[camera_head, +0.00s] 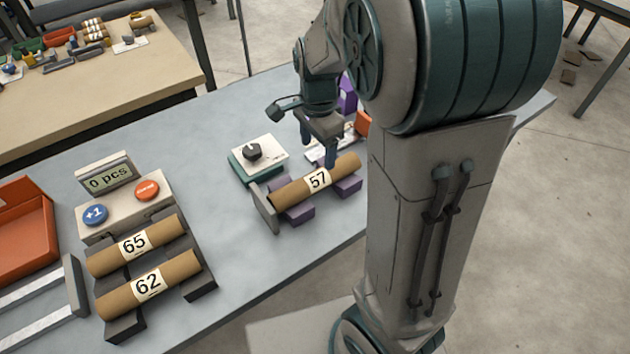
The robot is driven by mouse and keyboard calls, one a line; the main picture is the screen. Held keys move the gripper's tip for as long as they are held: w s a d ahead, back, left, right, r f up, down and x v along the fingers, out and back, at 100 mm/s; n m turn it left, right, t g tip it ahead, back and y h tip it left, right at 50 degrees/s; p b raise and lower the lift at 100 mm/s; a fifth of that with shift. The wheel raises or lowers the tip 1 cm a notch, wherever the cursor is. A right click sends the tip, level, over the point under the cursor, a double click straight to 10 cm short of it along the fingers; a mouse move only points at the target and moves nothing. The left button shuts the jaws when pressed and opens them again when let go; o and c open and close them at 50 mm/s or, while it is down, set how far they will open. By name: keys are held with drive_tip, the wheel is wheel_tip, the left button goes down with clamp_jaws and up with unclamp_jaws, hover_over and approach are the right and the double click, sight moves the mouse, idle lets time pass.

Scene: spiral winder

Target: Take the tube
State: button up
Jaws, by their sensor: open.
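A brown cardboard tube labelled 57 (291,190) lies across a purple cradle (299,214) near the table's front edge, tilted up to the right in the picture. My gripper (320,152) points down just above and behind this tube, around its middle. The jaws are open, and one finger partly overlaps the tube's upper edge in the picture. I cannot tell whether it touches the tube. Two more brown tubes, labelled 65 (165,233) and 62 (182,273), lie side by side on a dark rack (200,290) at the left. My arm hides the area right of the cradle.
A counter box (153,204) reading 0 pcs, with blue and orange buttons, stands behind the rack. A teal-and-white device with a black knob (253,152) sits left of my gripper. An orange bin (25,240) is at the far left. Bare grey tabletop lies between rack and cradle.

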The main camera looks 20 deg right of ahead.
sight(318, 174)
drive_tip(key=f+b, duration=0.1)
drive_tip(key=f, duration=0.9)
drive_tip(key=shift+s, duration=0.2)
drive_tip(key=c, duration=1.1)
